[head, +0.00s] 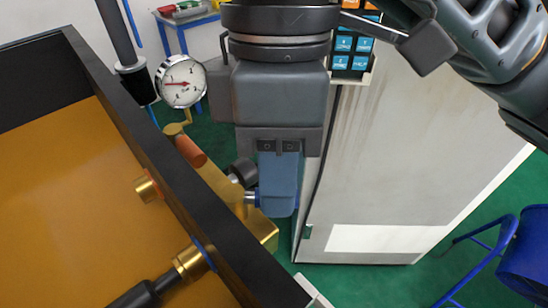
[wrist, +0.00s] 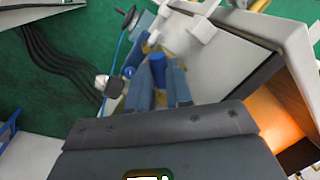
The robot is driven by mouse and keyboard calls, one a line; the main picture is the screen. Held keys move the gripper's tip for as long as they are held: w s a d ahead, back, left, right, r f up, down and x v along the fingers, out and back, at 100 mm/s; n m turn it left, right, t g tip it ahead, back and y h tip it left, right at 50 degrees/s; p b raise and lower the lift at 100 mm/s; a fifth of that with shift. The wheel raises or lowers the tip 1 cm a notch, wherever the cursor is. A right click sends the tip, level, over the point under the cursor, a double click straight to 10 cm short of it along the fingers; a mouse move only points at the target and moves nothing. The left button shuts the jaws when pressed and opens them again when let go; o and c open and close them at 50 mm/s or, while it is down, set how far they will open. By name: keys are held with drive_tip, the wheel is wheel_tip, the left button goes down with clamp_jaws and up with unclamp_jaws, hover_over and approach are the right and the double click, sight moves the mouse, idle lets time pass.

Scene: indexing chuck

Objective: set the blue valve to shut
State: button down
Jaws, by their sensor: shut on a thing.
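The blue valve (wrist: 157,68) shows in the wrist view as a blue handle between my two fingers. My gripper (wrist: 158,92) is shut on it, with one finger on each side. In the head view my gripper (head: 278,200) points down beside the brass block, and only a small blue piece of the valve (head: 250,197) shows at its left. The rest of the handle is hidden behind the fingers. I cannot tell from these views which position the valve is set to. The brass block (head: 262,236) lies along the dark wall of the machine.
A dial gauge (head: 181,82), a copper-coloured cylinder (head: 190,151) and a black knob (head: 243,171) are close to the left of my gripper. A black-walled tray (head: 60,150) fills the left. A pale cabinet (head: 390,170) stands close on the right.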

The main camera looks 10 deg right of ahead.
drive_tip(key=m, duration=0.1)
drive_tip(key=s+m, duration=0.1)
drive_tip(key=m, duration=0.2)
drive_tip(key=shift+s+a+m+y, duration=0.2)
drive_tip(key=shift+s+m+y, duration=0.1)
drive_tip(key=shift+y, duration=0.1)
drive_tip(key=shift+s+a+m+t+y, duration=0.1)
drive_tip(key=shift+s+a+m+t, duration=0.1)
drive_tip(key=shift+m, duration=0.6)
drive_tip(key=shift+s+a+m+t+y, duration=0.15)
drive_tip(key=shift+s+m, duration=0.1)
drive_tip(key=shift+m, duration=0.55)
drive_tip(key=shift+s+a+m+t+y, duration=0.1)
drive_tip(key=shift+s+a+m+t, duration=0.1)
drive_tip(key=shift+m, duration=0.6)
drive_tip(key=c, duration=1.1)
unclamp_jaws()
drive_tip(key=shift+o, duration=0.3)
drive_tip(key=shift+s, duration=0.1)
